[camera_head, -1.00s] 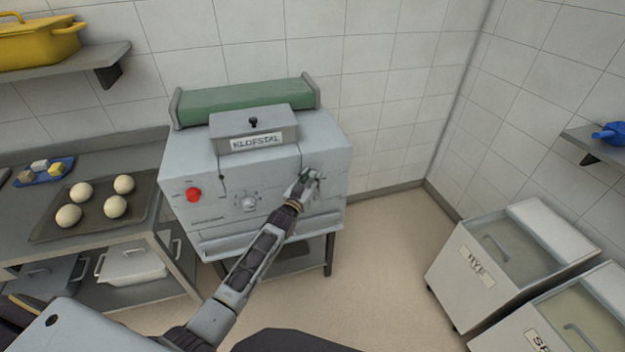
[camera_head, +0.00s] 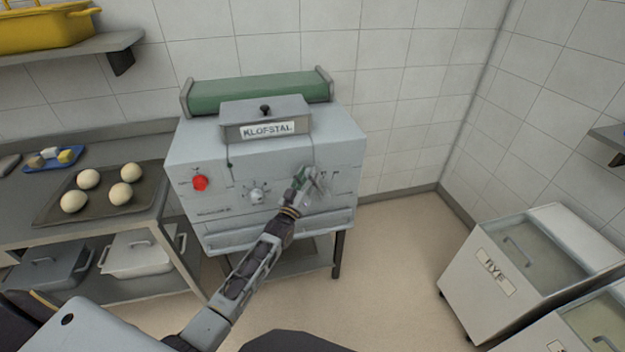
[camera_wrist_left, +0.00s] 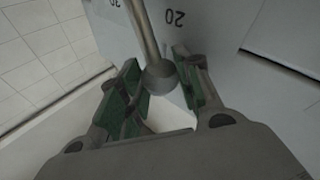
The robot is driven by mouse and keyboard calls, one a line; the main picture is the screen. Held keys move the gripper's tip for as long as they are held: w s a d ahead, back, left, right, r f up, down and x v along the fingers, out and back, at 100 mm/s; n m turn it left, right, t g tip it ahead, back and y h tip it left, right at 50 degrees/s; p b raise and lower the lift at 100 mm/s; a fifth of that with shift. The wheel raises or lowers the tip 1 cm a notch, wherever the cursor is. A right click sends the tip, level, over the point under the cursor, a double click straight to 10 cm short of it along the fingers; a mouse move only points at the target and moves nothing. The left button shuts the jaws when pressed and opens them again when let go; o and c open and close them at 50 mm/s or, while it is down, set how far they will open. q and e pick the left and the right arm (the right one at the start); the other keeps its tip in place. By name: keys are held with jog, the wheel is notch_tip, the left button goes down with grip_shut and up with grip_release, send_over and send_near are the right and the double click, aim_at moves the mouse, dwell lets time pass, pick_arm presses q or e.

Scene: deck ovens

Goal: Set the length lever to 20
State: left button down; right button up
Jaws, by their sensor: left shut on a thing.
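The length lever (camera_wrist_left: 148,30) is a metal rod with a round grey knob (camera_wrist_left: 161,77) at its end. In the left wrist view the rod comes down from the top edge, between the printed marks 20 (camera_wrist_left: 175,18) and 30 (camera_wrist_left: 115,3). My left gripper (camera_head: 303,177) is at the right part of the front of the grey machine (camera_head: 215,150). Its green-padded fingers (camera_wrist_left: 160,72) are shut on the lever's knob, one finger on each side. In the head view the gripper hides most of the lever. My right gripper is not in view.
The machine front has a red button (camera_head: 200,183) and a dial (camera_head: 256,196). A dough tray (camera_head: 50,213) lies on the counter to the left. White bins, one labelled RYE (camera_head: 495,272), stand at the right. The floor between is clear.

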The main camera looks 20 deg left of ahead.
pick_arm(q)
jog(key=shift+s+a+f+n+t+b, duration=0.4)
jog(key=shift+a+f+n+b, duration=0.15)
jog(key=shift+n+b, duration=0.2)
jog(key=c, duration=1.3)
grip_release()
jog(key=shift+a+r, duration=0.1)
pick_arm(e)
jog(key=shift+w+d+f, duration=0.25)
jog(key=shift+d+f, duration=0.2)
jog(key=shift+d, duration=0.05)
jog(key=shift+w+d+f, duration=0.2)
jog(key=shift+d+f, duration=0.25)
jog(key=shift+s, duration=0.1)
pick_arm(q)
jog(key=shift+v, duration=6)
